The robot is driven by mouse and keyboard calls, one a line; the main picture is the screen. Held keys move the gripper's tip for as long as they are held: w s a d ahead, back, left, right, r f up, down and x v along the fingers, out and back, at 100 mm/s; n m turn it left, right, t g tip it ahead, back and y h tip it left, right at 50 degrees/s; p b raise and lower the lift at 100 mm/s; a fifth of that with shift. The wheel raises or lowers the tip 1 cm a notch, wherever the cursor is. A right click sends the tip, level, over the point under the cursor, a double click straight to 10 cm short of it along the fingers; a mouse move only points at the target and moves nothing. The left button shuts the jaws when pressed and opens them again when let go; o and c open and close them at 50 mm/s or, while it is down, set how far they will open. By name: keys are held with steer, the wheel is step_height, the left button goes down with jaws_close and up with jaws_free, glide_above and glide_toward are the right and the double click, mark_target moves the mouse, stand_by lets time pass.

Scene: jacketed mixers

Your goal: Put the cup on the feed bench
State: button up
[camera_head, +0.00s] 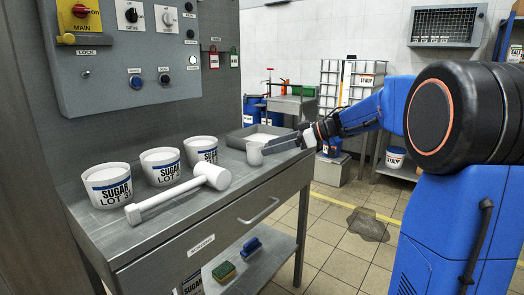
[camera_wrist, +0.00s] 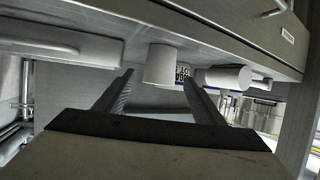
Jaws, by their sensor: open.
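A small light-grey cup (camera_head: 255,154) stands upright near the right end of the grey metal bench (camera_head: 165,232). I cannot tell from its label whether this is the feed bench. My gripper (camera_head: 268,147) is open and reaches in from the right, low over the bench, with its fingertips at the cup. In the wrist view, which shows the bench upside down, the cup (camera_wrist: 160,63) appears between the two open fingers of my gripper (camera_wrist: 159,80). I cannot tell whether either finger touches it.
A white mallet (camera_head: 185,192) lies in front of several sugar tubs (camera_head: 160,167). A shallow grey tray (camera_head: 235,139) sits behind the cup. A control panel (camera_head: 120,60) overhangs the bench's back. A sponge (camera_head: 224,271) and a brush are on the lower shelf. A dark puddle (camera_head: 368,224) marks the floor.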

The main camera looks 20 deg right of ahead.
steer(key=shift+v, duration=2.6)
step_height(320, 180, up, 9)
steer(key=w+m+t+h, duration=0.1)
steer(key=m+t+h, duration=0.4)
steer(key=t, duration=0.4)
steer(key=s+d+m+t+h, duration=0.1)
steer(key=s+d+m+h, duration=0.2)
steer(key=h, duration=0.2)
steer(key=s+d+f+m+g+h, duration=0.3)
steer(key=s+f+m+g+h, duration=0.15)
steer(key=s+f, duration=0.75)
steer(key=s+a+f+g+y, duration=0.1)
steer(key=s+a+f+g, duration=0.3)
steer(key=s+f, duration=0.5)
steer(key=s+a+f+g+y, duration=0.2)
steer(key=s+a+f, duration=0.3)
steer(key=s+f, duration=0.4)
steer(key=s+g, duration=0.1)
steer(key=s, duration=0.5)
steer(key=shift+n+g, duration=0.35)
